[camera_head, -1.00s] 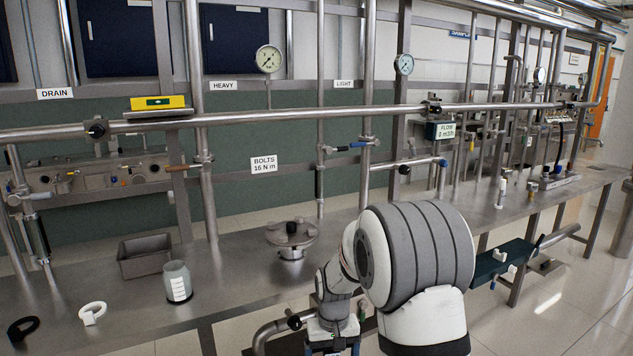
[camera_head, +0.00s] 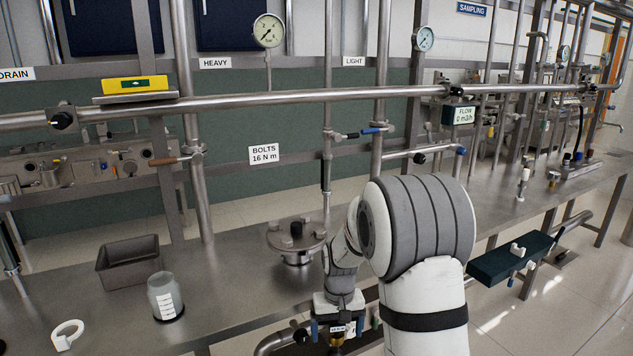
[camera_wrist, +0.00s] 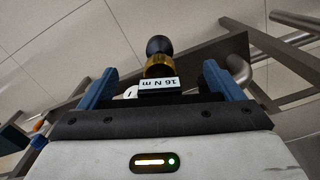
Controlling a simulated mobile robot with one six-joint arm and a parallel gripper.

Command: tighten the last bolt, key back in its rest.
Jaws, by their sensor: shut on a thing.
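The torque key, with a black knob, a gold collar (camera_wrist: 158,68) and a block marked "16 N m" (camera_wrist: 158,86), sits at my gripper (camera_wrist: 160,82) in the wrist view. My gripper, with blue fingers, is shut on it. In the head view my gripper (camera_head: 337,332) is low, in front of the bench edge and below the round steel lid. The lid (camera_head: 296,238), with a dark centre knob and bolts around its rim, stands on the bench. How tight each bolt is cannot be told. A dark green holder (camera_head: 510,258) with white clips, possibly the key's rest, is at right.
A horizontal pipe (camera_head: 280,98) crosses above the bench. A pipe (camera_head: 275,343) lies below the bench edge, close to my gripper. Floor is clear at right.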

